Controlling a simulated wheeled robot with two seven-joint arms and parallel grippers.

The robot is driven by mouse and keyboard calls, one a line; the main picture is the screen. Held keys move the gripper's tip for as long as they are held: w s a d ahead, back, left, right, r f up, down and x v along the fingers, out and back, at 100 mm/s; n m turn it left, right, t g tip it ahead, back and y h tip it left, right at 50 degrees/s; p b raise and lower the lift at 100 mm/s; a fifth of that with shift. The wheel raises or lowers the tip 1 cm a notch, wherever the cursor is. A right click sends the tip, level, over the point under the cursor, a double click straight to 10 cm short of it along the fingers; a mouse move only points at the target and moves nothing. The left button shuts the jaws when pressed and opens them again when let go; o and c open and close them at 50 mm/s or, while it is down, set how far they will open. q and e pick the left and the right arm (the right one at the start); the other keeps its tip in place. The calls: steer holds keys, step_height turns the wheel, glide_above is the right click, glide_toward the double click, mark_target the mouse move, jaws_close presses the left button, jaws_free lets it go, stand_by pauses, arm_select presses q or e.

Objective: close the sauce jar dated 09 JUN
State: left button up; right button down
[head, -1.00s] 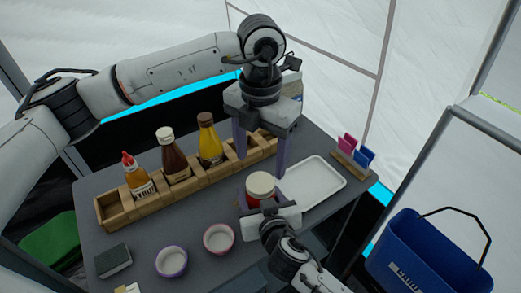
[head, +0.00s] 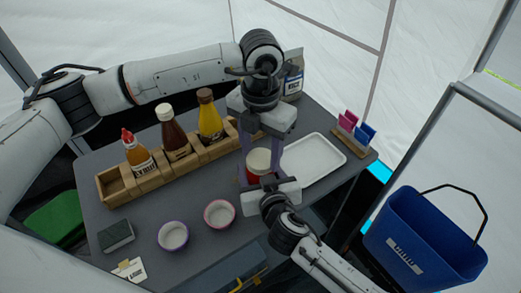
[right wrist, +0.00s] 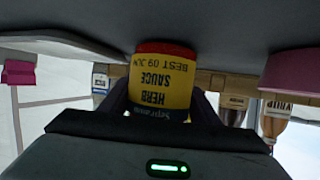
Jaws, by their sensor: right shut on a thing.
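The sauce jar (head: 258,163) stands upright at the front of the table, with a pale round lid on top and red below. In the right wrist view, which is upside down, its yellow label (right wrist: 161,82) reads "HERB SAUCE" and "BEST 09 JUN". My right gripper (head: 268,186) is shut on the jar from the front, its dark fingers on either side of it. My left gripper (head: 261,157) points down over the jar, open, with one finger on each side of the lid. I cannot tell whether those fingers touch the lid or how tightly it sits.
A wooden rack (head: 150,185) with several sauce bottles stands behind, left of the jar. A white tray (head: 313,160) lies close on the right. Two small bowls (head: 173,236) (head: 219,213) are at the front left. A blue bucket (head: 425,240) is off the table at right.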

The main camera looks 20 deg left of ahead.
arm_select(q)
steer(key=shift+c, duration=1)
steer(key=o, duration=1.1)
steer(key=shift+o, duration=0.2)
steer(key=shift+r, duration=2.3)
steer(key=o, duration=0.6)
steer(key=shift+c, duration=0.2)
step_height(320, 180, up, 12)
